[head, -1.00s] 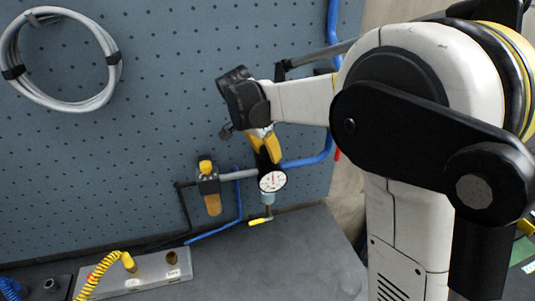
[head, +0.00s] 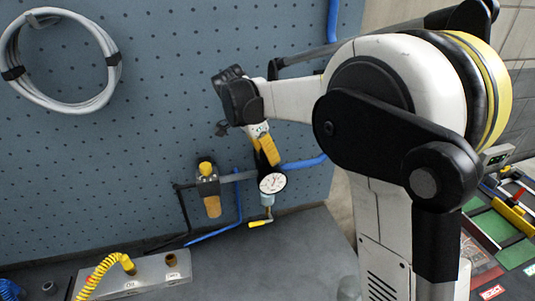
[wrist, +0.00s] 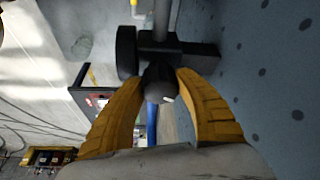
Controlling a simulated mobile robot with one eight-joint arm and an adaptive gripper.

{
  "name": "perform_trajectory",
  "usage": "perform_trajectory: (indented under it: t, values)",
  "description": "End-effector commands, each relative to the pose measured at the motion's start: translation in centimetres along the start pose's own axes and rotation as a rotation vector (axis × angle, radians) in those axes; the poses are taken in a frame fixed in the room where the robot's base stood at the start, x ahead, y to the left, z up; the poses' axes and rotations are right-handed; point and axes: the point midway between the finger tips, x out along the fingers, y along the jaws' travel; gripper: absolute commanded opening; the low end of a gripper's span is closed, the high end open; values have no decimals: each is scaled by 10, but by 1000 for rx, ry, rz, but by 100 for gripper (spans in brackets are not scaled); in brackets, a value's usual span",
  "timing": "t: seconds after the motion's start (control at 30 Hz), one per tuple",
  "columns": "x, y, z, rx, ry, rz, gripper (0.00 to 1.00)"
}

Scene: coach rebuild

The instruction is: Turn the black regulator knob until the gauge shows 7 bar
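The black regulator knob (wrist: 157,82) sits between the two yellow fingers of my gripper (wrist: 161,76) in the wrist view. Both fingers appear to press on its sides. In the head view my gripper (head: 269,160) reaches down to the regulator just above the gauge, and its fingers mostly hide the knob. The round white gauge (head: 271,183) faces the head camera. Its needle points to the upper right, but its numbers are too small to read. In the wrist view the gauge (wrist: 126,52) shows edge-on as a dark disc beside the knob.
A unit with a yellow cap and amber bowl (head: 212,206) stands left of the gauge on the same pipe. A yellow lever (head: 260,223) is below. Blue hoses (head: 305,162) run close by. The perforated panel (head: 150,110) is right behind; the grey bench (head: 300,255) is clear in front.

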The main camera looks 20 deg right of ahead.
Motion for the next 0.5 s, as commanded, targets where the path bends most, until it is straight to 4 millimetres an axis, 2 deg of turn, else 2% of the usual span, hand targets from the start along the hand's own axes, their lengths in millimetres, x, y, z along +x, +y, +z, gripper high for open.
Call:
perform_trajectory:
  t: [0.03, 0.07, 0.37, 0.5]
  values:
    - [1, 0, 0, 0, -1, 1, 54]
    - [1, 0, 0, 0, -1, 1, 62]
    - [0, 0, 0, -1, 0, 0, 62]
    - [-12, 0, 0, -2, 0, -1, 62]
